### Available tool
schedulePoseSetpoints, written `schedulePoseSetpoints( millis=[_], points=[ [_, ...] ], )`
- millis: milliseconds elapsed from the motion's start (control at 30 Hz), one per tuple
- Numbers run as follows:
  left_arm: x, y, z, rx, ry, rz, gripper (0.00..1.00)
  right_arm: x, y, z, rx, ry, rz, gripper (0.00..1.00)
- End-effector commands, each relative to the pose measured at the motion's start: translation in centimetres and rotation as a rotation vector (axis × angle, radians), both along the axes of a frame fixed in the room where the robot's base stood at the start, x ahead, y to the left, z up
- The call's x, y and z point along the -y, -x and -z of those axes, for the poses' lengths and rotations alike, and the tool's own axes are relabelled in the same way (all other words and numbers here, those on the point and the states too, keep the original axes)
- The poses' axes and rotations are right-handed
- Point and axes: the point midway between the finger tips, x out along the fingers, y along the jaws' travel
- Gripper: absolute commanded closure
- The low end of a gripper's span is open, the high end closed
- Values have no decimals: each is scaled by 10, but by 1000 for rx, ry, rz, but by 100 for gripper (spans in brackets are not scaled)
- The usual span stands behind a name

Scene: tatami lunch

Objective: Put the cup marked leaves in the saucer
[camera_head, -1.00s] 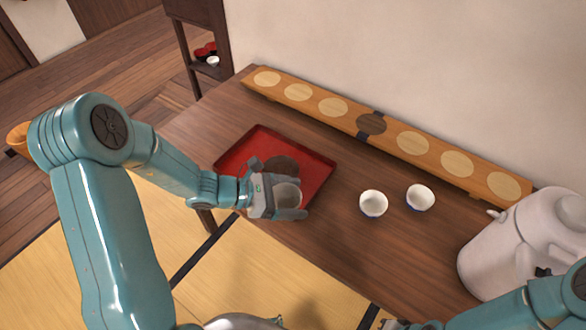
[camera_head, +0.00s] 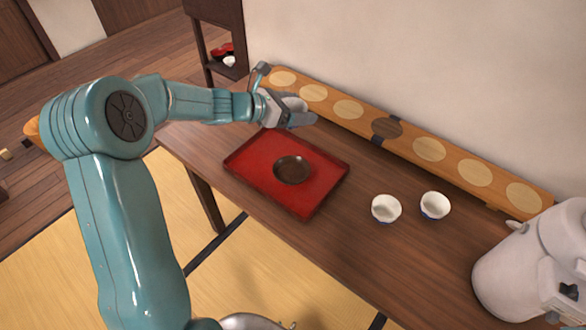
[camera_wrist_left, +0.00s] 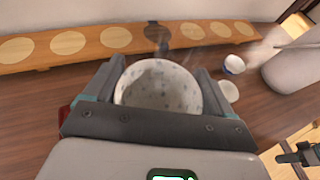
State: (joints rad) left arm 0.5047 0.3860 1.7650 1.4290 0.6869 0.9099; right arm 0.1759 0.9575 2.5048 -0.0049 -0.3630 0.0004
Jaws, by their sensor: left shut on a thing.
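My left gripper (camera_head: 288,112) is shut on a pale cup (camera_head: 294,102), held above the back left of the table, beside the long plank. In the left wrist view the cup (camera_wrist_left: 158,88) sits between the two fingers, its mouth facing the camera, with small faint marks; I cannot tell if they are leaves. A dark brown round saucer (camera_head: 291,169) lies empty on the red tray (camera_head: 317,203), lower in the picture than the gripper. A dark part at the wrist view's lower right may be my right gripper (camera_wrist_left: 300,156); its jaws are unclear.
Two white cups with blue outsides, one (camera_head: 386,208) and another (camera_head: 435,205), stand right of the tray. A wooden plank (camera_head: 408,139) with round spots runs along the wall. A white pot (camera_head: 525,270) stands at the right. The table between tray and cups is clear.

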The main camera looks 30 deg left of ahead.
Motion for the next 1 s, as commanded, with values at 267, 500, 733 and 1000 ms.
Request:
schedulePoseSetpoints(
  millis=[267, 500, 733, 1000],
  points=[
    [1, -1, 69, -8, 6, -2, 49, 0, 0, 11, 0, 0, 0, 100],
    [2, -1, 130, -5, 5, 1, 49, 0, 0, 14, 0, 0, 0, 100],
    [2, -2, 155, -2, 1, 1, 49, 0, 0, 14, 0, 0, 0, 100],
    [2, -1, 193, -3, 2, 2, 49, 0, 0, 14, 0, 0, 0, 100]
  ],
)
